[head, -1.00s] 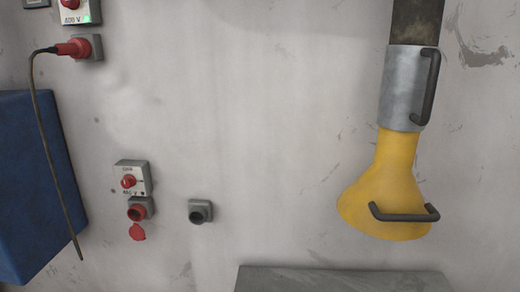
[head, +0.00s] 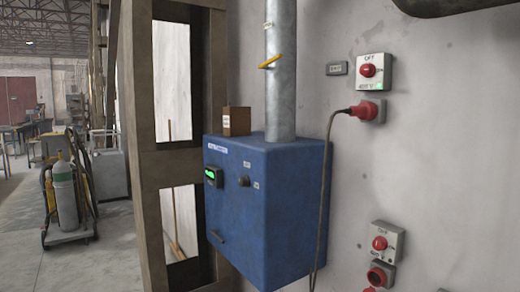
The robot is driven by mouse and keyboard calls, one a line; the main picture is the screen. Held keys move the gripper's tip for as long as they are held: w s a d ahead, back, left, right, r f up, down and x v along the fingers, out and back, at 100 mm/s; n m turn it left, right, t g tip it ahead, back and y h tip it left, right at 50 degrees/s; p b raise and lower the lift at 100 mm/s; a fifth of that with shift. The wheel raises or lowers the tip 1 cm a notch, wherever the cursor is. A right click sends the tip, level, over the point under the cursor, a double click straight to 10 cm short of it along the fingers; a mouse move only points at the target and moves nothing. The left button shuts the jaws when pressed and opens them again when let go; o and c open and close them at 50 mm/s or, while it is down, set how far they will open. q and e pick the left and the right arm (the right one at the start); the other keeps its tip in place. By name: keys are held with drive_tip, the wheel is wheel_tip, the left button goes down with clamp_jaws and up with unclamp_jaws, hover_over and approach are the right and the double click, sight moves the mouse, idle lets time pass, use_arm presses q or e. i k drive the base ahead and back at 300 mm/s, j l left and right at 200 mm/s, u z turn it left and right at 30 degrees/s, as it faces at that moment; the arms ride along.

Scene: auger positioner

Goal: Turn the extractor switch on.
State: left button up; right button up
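A blue extractor box (head: 265,215) hangs on the wall in the middle of the head view, with a grey pipe (head: 281,85) rising from its top. Its front has a lit green display (head: 212,177), a dark knob (head: 245,180) with small labels beside it, and a handle lower down. On the wall to its right is a white switch box (head: 374,71) with a red rotary knob, marked OFF at the top. A red plug (head: 366,111) with a dark cable sits in the socket below it. Neither of my grippers shows.
A second switch (head: 387,241) with a red knob is lower right, above an open red socket (head: 380,275). A yellow lever (head: 270,62) is on the pipe, and a small brown box (head: 237,121) stands on the blue box. A gas-cylinder cart (head: 66,199) stands on open floor at left.

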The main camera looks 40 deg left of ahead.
sight(245, 181)
drive_tip(key=u, duration=1.25)
